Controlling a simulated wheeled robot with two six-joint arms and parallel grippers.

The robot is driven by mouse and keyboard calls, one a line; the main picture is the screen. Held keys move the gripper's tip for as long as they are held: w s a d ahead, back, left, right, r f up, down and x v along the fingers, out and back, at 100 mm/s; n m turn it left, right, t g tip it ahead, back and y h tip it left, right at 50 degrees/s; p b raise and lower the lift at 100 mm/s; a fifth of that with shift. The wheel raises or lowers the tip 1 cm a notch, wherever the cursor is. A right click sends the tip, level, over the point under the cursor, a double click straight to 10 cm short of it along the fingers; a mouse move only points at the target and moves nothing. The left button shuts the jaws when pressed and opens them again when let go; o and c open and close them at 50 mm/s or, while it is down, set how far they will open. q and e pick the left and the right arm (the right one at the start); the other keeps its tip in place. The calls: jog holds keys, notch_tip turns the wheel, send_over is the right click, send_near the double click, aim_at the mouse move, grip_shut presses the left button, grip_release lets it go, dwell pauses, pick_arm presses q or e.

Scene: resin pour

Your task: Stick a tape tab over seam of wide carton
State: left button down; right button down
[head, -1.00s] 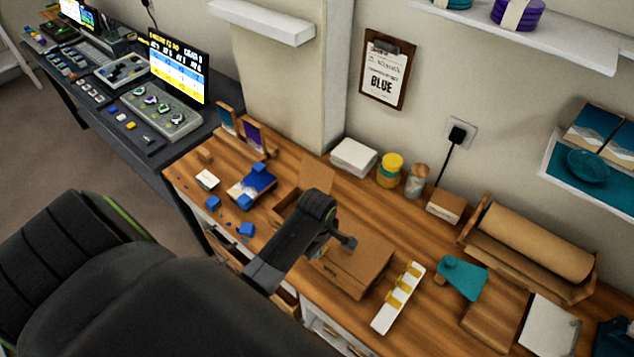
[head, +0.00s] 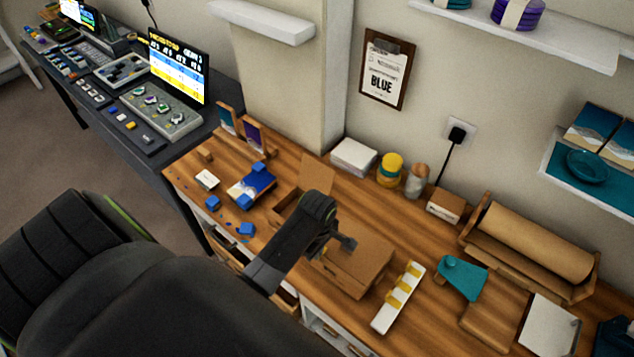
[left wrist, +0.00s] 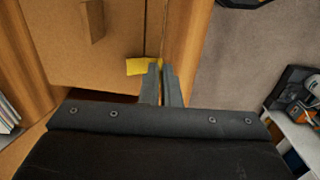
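The wide carton (head: 365,262) is a closed brown box on the wooden bench, partly hidden behind my left arm in the head view. Its brown face (left wrist: 65,45) fills the upper left of the left wrist view. My left gripper (head: 346,243) is at the carton. In the left wrist view its fingers (left wrist: 160,72) are close together, pinching a yellow tape tab (left wrist: 138,67) that sticks out to the left by the carton's edge. I cannot tell whether the tab touches the carton. A white strip (head: 381,322) with yellow tabs lies right of the carton. My right gripper is not in view.
An open carton (head: 284,208) stands left of the wide one. A teal dispenser-like object (head: 463,278) and a brown paper roll (head: 535,243) are to the right. Blue pieces (head: 246,229) lie at the left. The bench's front edge is close to the carton.

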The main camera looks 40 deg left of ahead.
pick_arm(q)
jog(key=c, duration=2.2)
grip_release()
jog(key=shift+f, duration=0.1)
jog(key=c, duration=1.6)
grip_release()
jog(key=shift+r, duration=4.05)
